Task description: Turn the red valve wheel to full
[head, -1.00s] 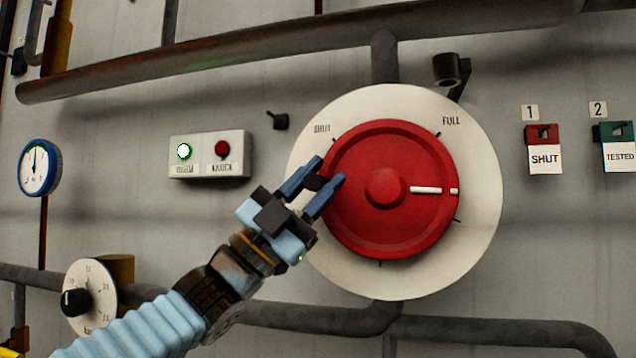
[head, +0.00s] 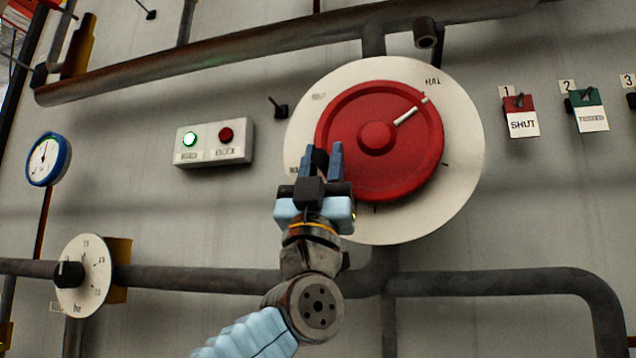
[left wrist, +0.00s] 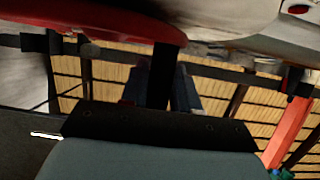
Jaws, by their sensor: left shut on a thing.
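The red valve wheel (head: 405,165) sits on a round white dial plate (head: 462,150) on the grey wall. Its white pointer line (head: 406,116) points up and right, at or very near the FULL label (head: 433,81); exact alignment is hard to tell. My left gripper (head: 328,160) is at the wheel's lower left edge, shut on the wheel's dark handle knob. In the left wrist view the wheel's red rim (left wrist: 95,22) is at top left, and a dark handle (left wrist: 163,75) stands by the fingers. My right gripper is not in view.
A large pipe (head: 270,45) runs above the dial and another pipe (head: 200,280) below it. A switch box (head: 214,142) with a lit green lamp and a red button is on the left. Tags marked SHUT (head: 521,123) and TESTED (head: 590,118) hang at right.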

